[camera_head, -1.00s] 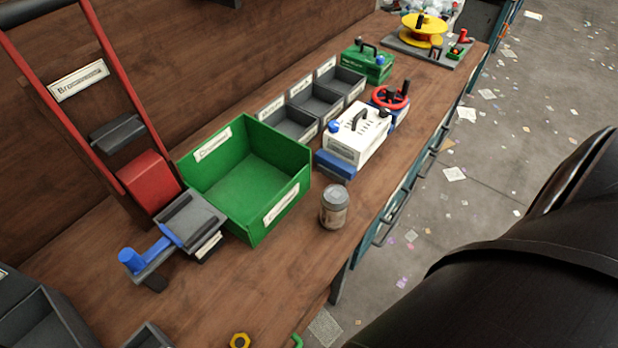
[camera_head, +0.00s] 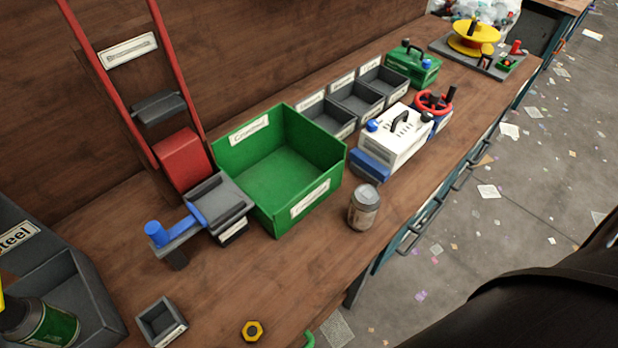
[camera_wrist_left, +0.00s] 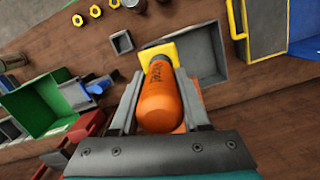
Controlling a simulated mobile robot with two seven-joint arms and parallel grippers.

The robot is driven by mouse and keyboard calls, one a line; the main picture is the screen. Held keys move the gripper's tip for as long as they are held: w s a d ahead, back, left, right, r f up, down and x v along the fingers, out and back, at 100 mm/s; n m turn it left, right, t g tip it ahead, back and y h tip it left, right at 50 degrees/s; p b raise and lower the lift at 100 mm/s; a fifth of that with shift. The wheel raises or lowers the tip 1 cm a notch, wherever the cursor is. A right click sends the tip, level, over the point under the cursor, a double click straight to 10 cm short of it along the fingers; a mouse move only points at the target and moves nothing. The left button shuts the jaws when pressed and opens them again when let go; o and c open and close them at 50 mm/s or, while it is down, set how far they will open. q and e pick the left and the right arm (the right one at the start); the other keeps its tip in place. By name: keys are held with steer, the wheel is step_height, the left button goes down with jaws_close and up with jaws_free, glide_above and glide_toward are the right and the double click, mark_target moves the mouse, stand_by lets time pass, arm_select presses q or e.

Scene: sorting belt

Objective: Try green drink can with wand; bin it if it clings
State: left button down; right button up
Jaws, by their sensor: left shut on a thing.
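A green drink can (camera_head: 52,328) lies tilted inside the grey bin (camera_head: 88,290) labelled "Steel" at the lower left of the head view. A dark piece below a yellow strip of the wand (camera_head: 3,292) meets the can's end at the picture edge; I cannot tell whether the can clings. In the left wrist view my left gripper (camera_wrist_left: 160,88) is shut on the wand's orange handle (camera_wrist_left: 160,105). The wand's yellow part (camera_wrist_left: 152,52) is over the grey bin (camera_wrist_left: 214,52). The can is hidden there. My right gripper is not in view.
A green bin (camera_head: 318,205) stands mid-bench, with a silver can (camera_head: 364,206) right of it. A small grey box (camera_head: 161,322) and a yellow nut (camera_head: 252,331) lie near the front. A red chute (camera_head: 184,160) stands left of the green bin.

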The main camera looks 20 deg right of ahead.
arm_select(q)
steer(key=w+a+p, duration=0.2)
steer(key=w+p, duration=0.1)
steer(key=w, duration=0.4)
steer(key=shift+w+a, duration=0.35)
steer(key=shift+a, duration=0.05)
stand_by(0.8)
steer(key=shift+p, duration=0.3)
stand_by(0.5)
steer(key=shift+r+p, duration=1.55)
steer(key=shift+r, duration=0.1)
steer(key=shift+f, duration=0.2)
step_height(320, 180, down, 3)
steer(key=shift+r+b, duration=0.1)
steer(key=shift+b, duration=0.85)
steer(key=shift+s, duration=0.15)
